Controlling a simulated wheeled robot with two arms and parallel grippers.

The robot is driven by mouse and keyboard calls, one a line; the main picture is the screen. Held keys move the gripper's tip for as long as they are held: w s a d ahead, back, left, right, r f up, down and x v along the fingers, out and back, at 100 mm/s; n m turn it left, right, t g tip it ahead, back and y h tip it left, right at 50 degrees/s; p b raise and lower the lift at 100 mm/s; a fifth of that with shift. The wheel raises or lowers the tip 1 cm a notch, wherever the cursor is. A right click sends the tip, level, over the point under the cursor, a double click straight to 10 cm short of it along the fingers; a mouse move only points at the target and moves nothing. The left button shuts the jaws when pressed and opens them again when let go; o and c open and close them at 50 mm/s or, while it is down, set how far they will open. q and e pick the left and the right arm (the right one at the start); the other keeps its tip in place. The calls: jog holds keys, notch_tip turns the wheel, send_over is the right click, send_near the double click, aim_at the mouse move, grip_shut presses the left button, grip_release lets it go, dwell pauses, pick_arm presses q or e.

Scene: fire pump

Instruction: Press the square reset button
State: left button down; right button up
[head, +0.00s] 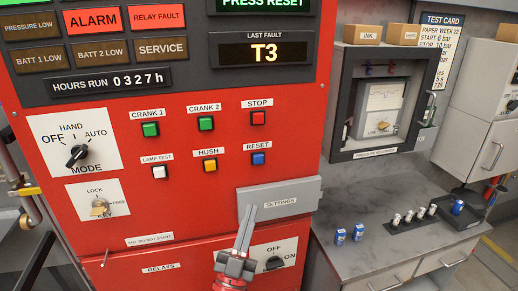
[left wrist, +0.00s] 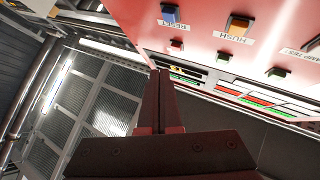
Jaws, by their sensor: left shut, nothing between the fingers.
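The blue square reset button (head: 258,158) sits on the red panel (head: 130,195) under a RESET label. In the left wrist view the blue button (left wrist: 170,14) is at the top, with its label upside down. My left gripper (head: 248,207) is shut and empty. Its fingertips are below the reset button in the head view, in front of the grey SETTINGS cover (head: 290,198). In the left wrist view the closed fingers (left wrist: 158,72) point up the picture, with their tips apart from the blue button. My right gripper is in neither view.
The yellow HUSH button (head: 210,166) is left of reset, and the red STOP button (head: 258,118) is above it. The ALARM lamp (head: 93,20) and PRESS RESET display (head: 263,4) are lit.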

pick_arm(q)
jog(key=w+d+r+g+p, duration=0.1)
jog(key=d+r+g, duration=0.1)
jog(key=d+r, duration=0.2)
jog(key=shift+w+d+r+g+p, duration=0.25)
jog(key=shift+w+d+g+p, duration=0.05)
jog(key=shift+p, duration=0.1)
jog(key=p, duration=0.2)
send_near(258, 159)
jog(key=shift+w+d+r, duration=0.85)
jog(key=shift+w+d, duration=0.1)
jog(key=shift+d, duration=0.05)
jog(key=shift+w+d+r, duration=0.8)
jog(key=shift+w+d, duration=0.2)
jog(key=shift+d, duration=0.05)
jog(key=shift+w+b, duration=0.2)
jog(key=shift+b, duration=0.1)
